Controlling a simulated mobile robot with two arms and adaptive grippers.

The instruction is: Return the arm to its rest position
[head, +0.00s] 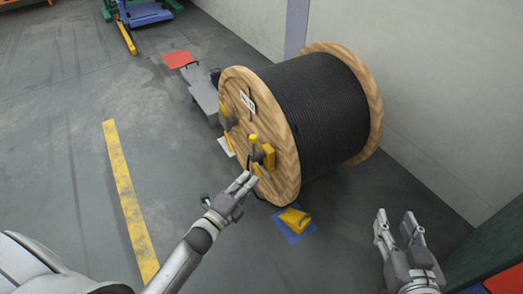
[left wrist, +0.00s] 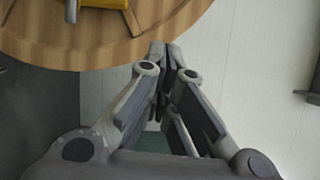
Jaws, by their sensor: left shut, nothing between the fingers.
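My left gripper (head: 246,181) is shut and empty. Its arm reaches in from the lower left, and its fingertips are in front of the near wooden flange of the cable reel. In the left wrist view the left fingertips (left wrist: 166,50) meet, with the reel's wooden flange (left wrist: 110,48) behind them. I cannot tell whether they touch it. My right gripper (head: 396,222) is at the lower right with its fingers apart and nothing between them.
The large reel (head: 318,98) of black cable stands by the pale wall. Yellow fittings (head: 262,156) sit on its flange. A yellow wedge (head: 294,217) lies on a blue mat (head: 302,233) beside the reel. A yellow floor line (head: 127,195) runs along the left. The floor there is open.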

